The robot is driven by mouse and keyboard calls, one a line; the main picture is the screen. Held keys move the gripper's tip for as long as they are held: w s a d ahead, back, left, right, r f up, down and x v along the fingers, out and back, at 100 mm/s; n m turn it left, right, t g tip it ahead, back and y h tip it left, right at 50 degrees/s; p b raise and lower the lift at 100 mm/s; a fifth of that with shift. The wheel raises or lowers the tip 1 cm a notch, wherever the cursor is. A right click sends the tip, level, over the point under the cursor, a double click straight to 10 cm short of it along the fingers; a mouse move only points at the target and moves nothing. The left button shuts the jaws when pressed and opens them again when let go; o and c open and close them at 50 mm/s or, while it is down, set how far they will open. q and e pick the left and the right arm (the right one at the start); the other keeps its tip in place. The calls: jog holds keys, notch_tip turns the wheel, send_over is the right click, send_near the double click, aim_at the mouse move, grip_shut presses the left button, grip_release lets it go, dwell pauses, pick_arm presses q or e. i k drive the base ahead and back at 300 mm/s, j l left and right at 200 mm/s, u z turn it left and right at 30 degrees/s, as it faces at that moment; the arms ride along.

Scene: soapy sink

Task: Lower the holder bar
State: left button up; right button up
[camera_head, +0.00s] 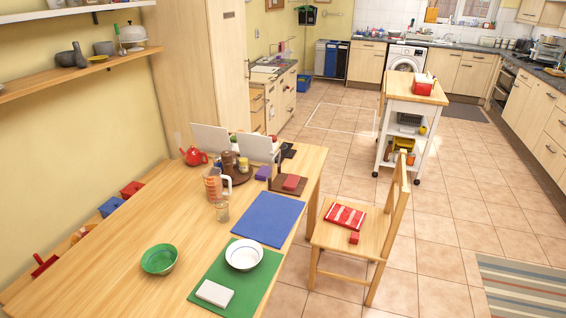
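A small brown holder-like stand (276,183) sits near the far right edge of the wooden table, with a thin dark upright part at its left side. A red block or stack (291,182) lies on it. I cannot make out for certain which part is a bar, or whether it is raised or lowered. A purple block (263,173) is just to its left. Neither of my grippers is in view.
The wooden table (130,255) holds a blue mat (268,219), a green mat (243,285), a white bowl (244,254), a green bowl (158,259) and a measuring jug (213,186). A wooden chair (335,238) stands right of it. Tiled floor beyond is open, with a white trolley (410,105).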

aim_at(271, 153)
jog(key=j+z, duration=0.15)
jog(key=j, duration=0.2)
jog(key=k+j+z, duration=0.15)
jog(key=j, duration=0.15)
jog(key=l+u, duration=0.1)
jog(key=u, duration=0.25)
jog(key=i+l+u, duration=0.1)
jog(key=u, duration=0.25)
jog(key=l+u, duration=0.1)
jog(key=u, duration=0.25)
jog(key=l+u, duration=0.2)
jog(key=l, duration=0.25)
jog(key=l+u, duration=0.15)
jog(key=l, duration=0.3)
jog(key=k+l+u, duration=0.2)
jog(key=l, duration=0.25)
jog(key=l+u, duration=0.15)
jog(key=l, duration=0.3)
jog(key=k, duration=0.05)
